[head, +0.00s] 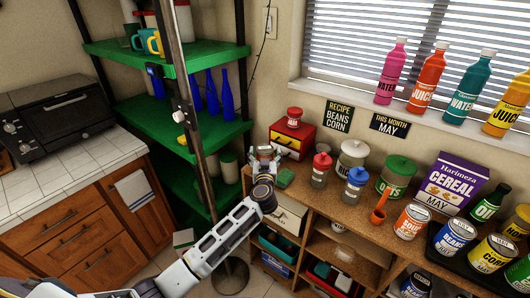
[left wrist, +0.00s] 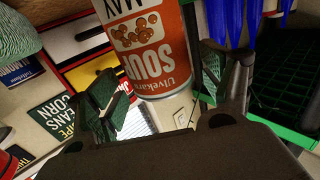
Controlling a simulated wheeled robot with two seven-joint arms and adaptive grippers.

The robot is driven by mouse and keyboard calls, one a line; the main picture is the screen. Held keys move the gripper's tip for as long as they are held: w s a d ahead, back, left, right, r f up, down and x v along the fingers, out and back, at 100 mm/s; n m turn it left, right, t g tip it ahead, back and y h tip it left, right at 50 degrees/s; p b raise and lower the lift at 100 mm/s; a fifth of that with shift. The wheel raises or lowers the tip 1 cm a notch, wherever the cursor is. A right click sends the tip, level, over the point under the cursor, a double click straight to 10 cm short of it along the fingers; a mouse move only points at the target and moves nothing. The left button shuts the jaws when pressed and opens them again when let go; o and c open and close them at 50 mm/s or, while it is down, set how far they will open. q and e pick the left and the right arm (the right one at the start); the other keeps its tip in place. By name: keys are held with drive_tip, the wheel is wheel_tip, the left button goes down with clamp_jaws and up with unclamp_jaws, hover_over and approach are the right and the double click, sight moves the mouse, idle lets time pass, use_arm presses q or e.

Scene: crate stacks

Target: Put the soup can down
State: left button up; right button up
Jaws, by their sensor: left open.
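A soup can (left wrist: 150,48) with an orange and white label fills the top middle of the left wrist view, upside down in that picture. It is between the two fingers of my left gripper (left wrist: 165,86), which is open; I cannot tell whether a finger touches it. In the head view my left gripper (head: 264,158) is at the left end of the wooden shelf unit, beside the red and yellow box; I cannot make out the can there. Another orange-labelled can (head: 412,222) stands on the shelf top, to the right. My right gripper is not in view.
The red and yellow box (head: 291,140) bears a small red jar (head: 294,117). A green block (head: 286,178), a red-lidded jar (head: 321,170) and a blue-lidded jar (head: 355,187) stand nearby. A green shelf rack (head: 165,67) with a dark post is left of my gripper.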

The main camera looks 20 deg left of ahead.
use_arm(q)
drive_tip(key=v, duration=1)
drive_tip(key=shift+p, duration=0.4)
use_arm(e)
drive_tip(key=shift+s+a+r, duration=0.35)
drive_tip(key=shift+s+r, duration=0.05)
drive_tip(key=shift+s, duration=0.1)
